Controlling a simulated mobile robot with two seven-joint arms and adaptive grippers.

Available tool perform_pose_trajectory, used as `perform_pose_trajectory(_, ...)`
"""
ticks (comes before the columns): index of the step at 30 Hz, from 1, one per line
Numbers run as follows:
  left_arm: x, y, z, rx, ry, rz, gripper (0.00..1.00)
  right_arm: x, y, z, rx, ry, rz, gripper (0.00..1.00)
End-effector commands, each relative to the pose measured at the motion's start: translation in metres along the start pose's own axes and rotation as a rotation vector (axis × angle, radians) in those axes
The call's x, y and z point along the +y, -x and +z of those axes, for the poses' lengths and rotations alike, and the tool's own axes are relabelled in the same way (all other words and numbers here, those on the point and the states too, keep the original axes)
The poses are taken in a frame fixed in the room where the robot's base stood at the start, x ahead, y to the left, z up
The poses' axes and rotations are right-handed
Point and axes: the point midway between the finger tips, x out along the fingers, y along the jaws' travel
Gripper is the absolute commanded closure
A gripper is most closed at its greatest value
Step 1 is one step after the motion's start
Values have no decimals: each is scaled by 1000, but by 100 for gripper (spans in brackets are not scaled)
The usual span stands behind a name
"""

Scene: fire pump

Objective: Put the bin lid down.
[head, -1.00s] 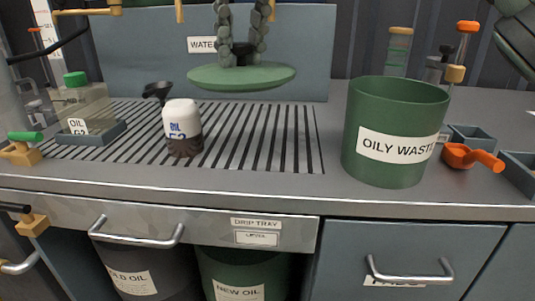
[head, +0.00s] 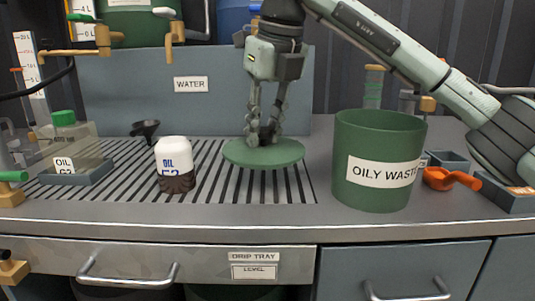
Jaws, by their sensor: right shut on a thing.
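The bin lid is a round green disc (head: 248,157) with a dark knob, low at the right part of the slotted drip tray. I cannot tell whether it touches the slats. My right gripper (head: 264,135) is above it, shut on the knob, and the lid looks level. The green oily waste bin (head: 372,190) stands open-topped to the right of the lid, apart from it. My left gripper does not show.
A white oil bottle (head: 174,166) stands on the drip tray (head: 212,190) left of the lid. A clear oil jug (head: 75,140) and a black funnel (head: 145,130) are further left. An orange scoop (head: 450,178) lies right of the bin.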

Motion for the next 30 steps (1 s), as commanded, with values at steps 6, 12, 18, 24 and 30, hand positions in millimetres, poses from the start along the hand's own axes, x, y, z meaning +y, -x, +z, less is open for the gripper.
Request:
perform_pose_trajectory(6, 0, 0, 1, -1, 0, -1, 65, -10, -12, 0, 1, 2, 0, 100)
perform_pose_trajectory(12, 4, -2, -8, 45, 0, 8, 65, -10, -39, -8, 2, 1, 2, 100)
perform_pose_trajectory(18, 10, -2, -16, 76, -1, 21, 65, -10, -45, -10, -1, 0, 0, 100)
perform_pose_trajectory(24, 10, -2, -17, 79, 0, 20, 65, -10, -46, -10, -1, 1, 0, 100)
perform_pose_trajectory(30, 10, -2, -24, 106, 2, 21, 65, -10, -48, -11, -1, 1, 0, 100)
